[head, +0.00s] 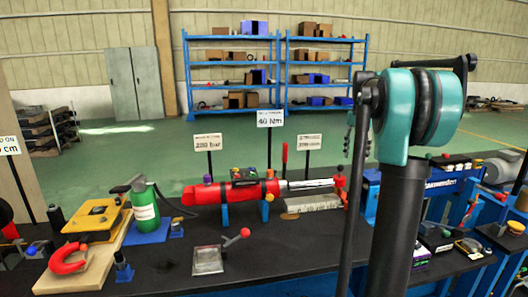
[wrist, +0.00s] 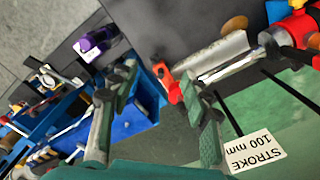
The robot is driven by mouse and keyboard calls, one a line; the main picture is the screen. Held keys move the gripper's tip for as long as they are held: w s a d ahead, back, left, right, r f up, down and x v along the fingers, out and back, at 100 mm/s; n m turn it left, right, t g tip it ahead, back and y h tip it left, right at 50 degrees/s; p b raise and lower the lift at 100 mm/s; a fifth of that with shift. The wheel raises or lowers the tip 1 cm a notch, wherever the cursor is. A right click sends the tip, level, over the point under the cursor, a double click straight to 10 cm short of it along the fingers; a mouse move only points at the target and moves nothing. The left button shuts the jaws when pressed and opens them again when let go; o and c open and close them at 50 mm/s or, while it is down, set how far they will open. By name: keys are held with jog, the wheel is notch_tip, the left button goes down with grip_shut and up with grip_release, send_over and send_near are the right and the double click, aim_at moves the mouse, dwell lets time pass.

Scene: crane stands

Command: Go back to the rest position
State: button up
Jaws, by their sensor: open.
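My gripper (wrist: 158,72) shows in the wrist view with its two fingers well apart and nothing held between them. Beyond the gap is the red rod end (wrist: 172,84) of the hydraulic cylinder; I cannot tell the distance, and no contact is visible. In the head view the red cylinder (head: 234,193) lies on blue supports on the dark bench, with its rod end (head: 340,180) at the right. My arm stands upright at the right of the head view, and the gripper itself is not visible there.
Signs stand behind the cylinder, including a 40 Nm sign (head: 270,119). Blue shelves (head: 234,63) stand beyond open green floor.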

jog(key=s+a+f+n+t, duration=0.1)
jog(key=s+a+f+n, duration=0.1)
jog(key=s+a+f, duration=0.3)
jog(key=s+a+f+n+t, duration=0.1)
jog(key=s+a+f, duration=0.4)
jog(key=s+f, duration=0.9)
jog(key=s+a+f+n+t, duration=0.2)
jog(key=s+a+f, duration=0.3)
jog(key=s+f, duration=0.5)
jog(key=shift+s+n, duration=0.6)
jog(key=shift+n, duration=0.2)
